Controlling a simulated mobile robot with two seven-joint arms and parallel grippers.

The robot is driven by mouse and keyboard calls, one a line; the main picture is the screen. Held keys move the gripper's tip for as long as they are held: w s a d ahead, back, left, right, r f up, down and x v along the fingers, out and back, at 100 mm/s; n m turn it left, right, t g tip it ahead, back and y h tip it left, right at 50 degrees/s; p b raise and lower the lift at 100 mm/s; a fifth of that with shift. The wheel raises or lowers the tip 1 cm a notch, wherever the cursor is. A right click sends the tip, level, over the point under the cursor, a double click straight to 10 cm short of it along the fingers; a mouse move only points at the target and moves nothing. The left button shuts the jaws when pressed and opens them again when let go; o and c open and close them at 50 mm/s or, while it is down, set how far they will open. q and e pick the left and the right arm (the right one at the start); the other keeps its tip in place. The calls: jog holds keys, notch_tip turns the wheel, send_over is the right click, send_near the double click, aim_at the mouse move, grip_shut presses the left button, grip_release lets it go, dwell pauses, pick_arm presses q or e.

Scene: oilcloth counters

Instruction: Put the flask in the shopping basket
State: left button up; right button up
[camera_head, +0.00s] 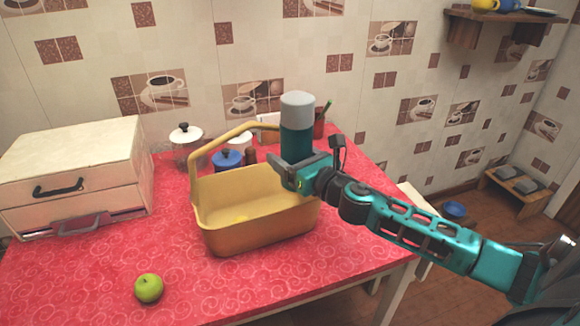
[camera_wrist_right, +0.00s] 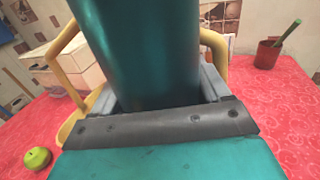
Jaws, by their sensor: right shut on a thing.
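A dark teal flask (camera_head: 297,138) with a grey cap is upright in the head view, above the right part of the shopping basket. My right gripper (camera_head: 301,174) is shut on the flask. In the right wrist view the flask (camera_wrist_right: 140,50) fills the middle, between the fingers. The shopping basket (camera_head: 262,236) is yellow with a raised handle and stands on the red table. A small yellow thing lies inside it. The basket's handle (camera_wrist_right: 215,45) shows behind the flask in the wrist view. My left gripper is not in view.
A green apple (camera_head: 148,288) lies at the front left of the red table (camera_head: 80,285). A white drawer box (camera_head: 75,175) stands at the left. Jars (camera_head: 186,148) stand behind the basket. A red cup (camera_wrist_right: 268,54) stands at the back right.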

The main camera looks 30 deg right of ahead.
jog(key=shift+w+f, duration=0.1)
jog(key=shift+w, duration=0.15)
notch_tip(320, 180, down, 3)
jog(key=shift+f+b, duration=0.1)
jog(key=shift+b, duration=0.75)
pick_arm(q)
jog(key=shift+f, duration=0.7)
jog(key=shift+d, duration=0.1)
pick_arm(e)
jog(key=shift+f, duration=0.3)
jog(key=shift+f+b, duration=0.3)
jog(key=shift+b, duration=0.15)
jog(key=o, duration=1.6)
jog(key=shift+s, duration=0.1)
jog(key=shift+c, duration=0.2)
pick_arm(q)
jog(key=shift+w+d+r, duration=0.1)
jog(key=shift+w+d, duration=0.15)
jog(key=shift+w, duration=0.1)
pick_arm(e)
jog(key=shift+a, duration=0.1)
